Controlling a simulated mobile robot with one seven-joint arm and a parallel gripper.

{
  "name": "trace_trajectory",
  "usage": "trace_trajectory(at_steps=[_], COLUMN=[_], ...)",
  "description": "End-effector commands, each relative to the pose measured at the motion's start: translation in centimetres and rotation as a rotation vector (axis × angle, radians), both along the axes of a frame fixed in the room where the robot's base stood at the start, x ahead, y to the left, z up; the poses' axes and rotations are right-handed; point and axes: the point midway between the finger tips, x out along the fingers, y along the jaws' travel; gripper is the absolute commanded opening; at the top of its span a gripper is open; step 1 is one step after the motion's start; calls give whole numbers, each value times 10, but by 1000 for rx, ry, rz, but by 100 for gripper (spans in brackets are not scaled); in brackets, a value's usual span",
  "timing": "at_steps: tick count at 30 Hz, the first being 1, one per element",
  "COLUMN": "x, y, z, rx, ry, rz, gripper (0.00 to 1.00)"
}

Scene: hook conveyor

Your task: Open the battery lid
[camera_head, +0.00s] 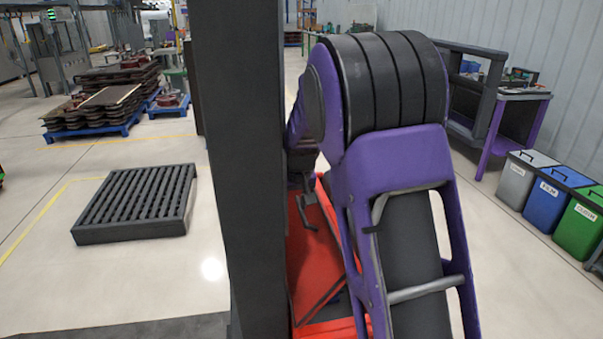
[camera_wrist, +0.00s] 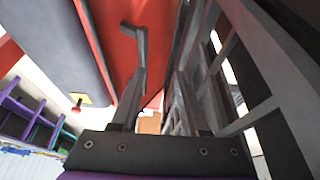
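A red panelled body (camera_head: 312,262) is partly visible in the head view, behind my dark column and purple arm. A red panel (camera_wrist: 112,35) also fills the upper middle of the wrist view. I cannot tell which part of this red body is the battery lid. My gripper (camera_head: 306,210) is over the red surface in the head view. In the wrist view, the two dark fingers of my gripper (camera_wrist: 160,72) stand apart with nothing seen between them. The left finger overlaps the red panel in the picture; I cannot tell whether it touches.
A dark slatted frame (camera_wrist: 250,60) runs close along the right of the wrist view. A red button on a yellow plate (camera_wrist: 80,99) is at left. A slatted pallet (camera_head: 138,203) lies on the floor. Grey, blue and green bins (camera_head: 556,198) stand at right.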

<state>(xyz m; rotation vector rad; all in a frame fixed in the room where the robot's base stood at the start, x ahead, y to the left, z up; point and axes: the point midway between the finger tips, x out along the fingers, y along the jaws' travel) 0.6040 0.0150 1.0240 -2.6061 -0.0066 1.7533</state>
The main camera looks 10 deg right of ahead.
Motion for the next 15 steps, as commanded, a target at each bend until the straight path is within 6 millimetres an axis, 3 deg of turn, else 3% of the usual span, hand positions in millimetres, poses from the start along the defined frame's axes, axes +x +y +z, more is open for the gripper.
trace_trajectory(at_steps=[1, 6, 15], x=[-4, -19, -40], y=[-2, -6, -9], z=[16, 58, 112], rx=[-1, -4, -7], ry=[-8, -19, -28], rz=[-1, -5, -8], gripper=[45, 45, 45])
